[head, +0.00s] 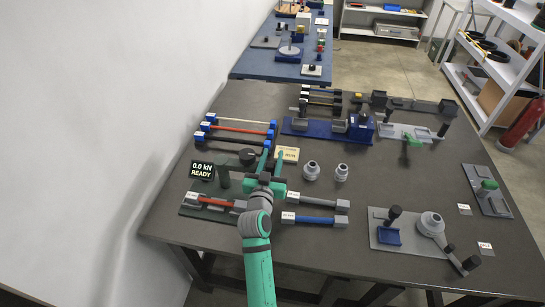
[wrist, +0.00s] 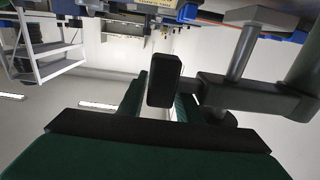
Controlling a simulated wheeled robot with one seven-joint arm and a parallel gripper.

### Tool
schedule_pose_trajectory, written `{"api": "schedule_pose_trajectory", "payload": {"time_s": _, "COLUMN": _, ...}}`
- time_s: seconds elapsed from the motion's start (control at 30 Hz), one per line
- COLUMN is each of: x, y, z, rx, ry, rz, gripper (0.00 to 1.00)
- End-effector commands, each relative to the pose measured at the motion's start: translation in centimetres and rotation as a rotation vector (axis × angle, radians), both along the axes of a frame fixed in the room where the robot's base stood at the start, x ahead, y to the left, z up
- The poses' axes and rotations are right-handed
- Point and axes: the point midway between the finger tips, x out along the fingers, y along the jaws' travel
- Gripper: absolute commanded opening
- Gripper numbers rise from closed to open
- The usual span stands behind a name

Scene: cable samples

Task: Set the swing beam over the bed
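The test stand (head: 190,211) with its bed is at the left of the table, holding a red cable sample (head: 216,202). A dark upright post (head: 223,176) rises behind it. In the wrist view the dark swing beam (wrist: 255,96) reaches from a thick post (wrist: 306,68) at right toward my gripper, and a dark upright block (wrist: 163,80) stands near its end. My gripper (head: 273,160) is over the stand's right side. In the wrist view its green fingers (wrist: 158,100) are apart, either side of the block, with a gap at left. My gripper hides part of the beam in the head view.
A display (head: 202,171) reads 0.0 kN READY. Red and blue-ended cable samples (head: 240,129) lie behind, and a blue sample (head: 314,219) lies at right. Two grey round parts (head: 312,170) stand right of my gripper. A grey fixture (head: 385,238) is at the front right.

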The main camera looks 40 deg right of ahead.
Motion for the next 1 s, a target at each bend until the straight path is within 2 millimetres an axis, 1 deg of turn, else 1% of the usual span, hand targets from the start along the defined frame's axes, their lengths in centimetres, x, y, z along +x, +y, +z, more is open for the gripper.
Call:
{"api": "schedule_pose_trajectory", "payload": {"time_s": 0.1, "x": 0.2, "y": -0.3, "z": 0.1, "rx": 0.000, "ry": -0.001, "rz": 0.000, "gripper": 0.31}}
{"api": "schedule_pose_trajectory", "payload": {"time_s": 0.33, "x": 0.2, "y": -0.3, "z": 0.0, "rx": -0.001, "ry": -0.001, "rz": 0.000, "gripper": 0.31}}
{"api": "schedule_pose_trajectory", "payload": {"time_s": 0.37, "x": 0.2, "y": -0.3, "z": 0.0, "rx": -0.001, "ry": -0.001, "rz": 0.000, "gripper": 0.24}}
{"api": "schedule_pose_trajectory", "payload": {"time_s": 0.4, "x": 0.2, "y": -0.3, "z": 0.0, "rx": -0.001, "ry": -0.001, "rz": 0.000, "gripper": 0.14}}
{"api": "schedule_pose_trajectory", "payload": {"time_s": 0.47, "x": 0.2, "y": -0.3, "z": 0.0, "rx": -0.001, "ry": -0.001, "rz": 0.000, "gripper": 0.00}}
{"api": "schedule_pose_trajectory", "payload": {"time_s": 0.77, "x": 0.0, "y": -0.3, "z": 0.0, "rx": -0.001, "ry": -0.001, "rz": -0.013, "gripper": 0.00}}
{"api": "schedule_pose_trajectory", "payload": {"time_s": 1.0, "x": -1.3, "y": -0.3, "z": 0.0, "rx": -0.002, "ry": 0.001, "rz": -0.083, "gripper": 0.00}}
